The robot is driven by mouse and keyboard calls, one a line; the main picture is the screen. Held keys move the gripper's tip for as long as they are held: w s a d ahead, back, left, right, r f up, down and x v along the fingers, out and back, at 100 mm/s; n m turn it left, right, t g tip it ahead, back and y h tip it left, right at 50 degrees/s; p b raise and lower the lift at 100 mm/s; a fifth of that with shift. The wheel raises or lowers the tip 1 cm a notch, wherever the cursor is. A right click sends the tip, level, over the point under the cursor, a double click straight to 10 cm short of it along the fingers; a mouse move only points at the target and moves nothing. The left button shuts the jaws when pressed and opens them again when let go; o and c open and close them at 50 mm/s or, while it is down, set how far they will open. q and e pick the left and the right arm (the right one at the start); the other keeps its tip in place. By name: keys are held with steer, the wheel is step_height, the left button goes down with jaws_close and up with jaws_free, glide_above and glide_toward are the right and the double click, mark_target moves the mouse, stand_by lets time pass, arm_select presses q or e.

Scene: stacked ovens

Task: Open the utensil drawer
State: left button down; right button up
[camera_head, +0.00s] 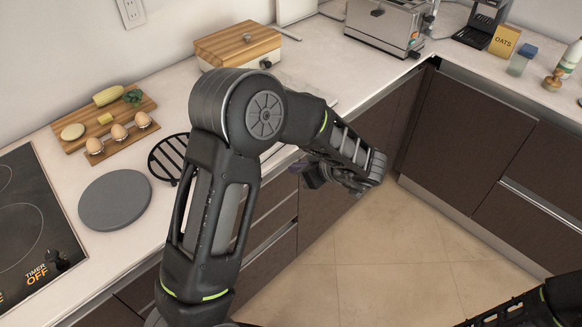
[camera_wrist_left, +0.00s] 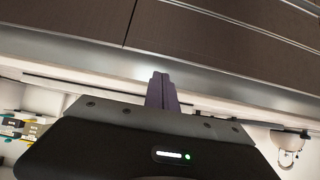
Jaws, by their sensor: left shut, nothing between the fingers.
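Brown drawer fronts (camera_head: 268,238) with pale metal strips along their tops lie under the left counter, partly hidden by my left arm. I see no opened drawer, and cannot tell which is the utensil drawer. My left gripper (camera_head: 296,167) is beside the counter's front edge, its purple fingers small in the head view. In the left wrist view, its fingers (camera_wrist_left: 162,78) are together and empty, pointing at a pale metal strip (camera_wrist_left: 95,58) below brown fronts (camera_wrist_left: 200,32). I cannot tell whether they touch it. My right gripper is out of view.
The left counter holds a cooktop (camera_head: 28,225), a grey round plate (camera_head: 115,199), a black rack (camera_head: 168,158), a food board (camera_head: 75,135) and a wooden-lidded box (camera_head: 237,45). A toaster (camera_head: 386,25) stands near the corner. Floor (camera_head: 385,255) is clear before the cabinets.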

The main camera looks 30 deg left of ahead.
arm_select(q)
steer(key=x, duration=0.9)
steer(key=shift+f+p, duration=0.1)
steer(key=shift+p, duration=0.3)
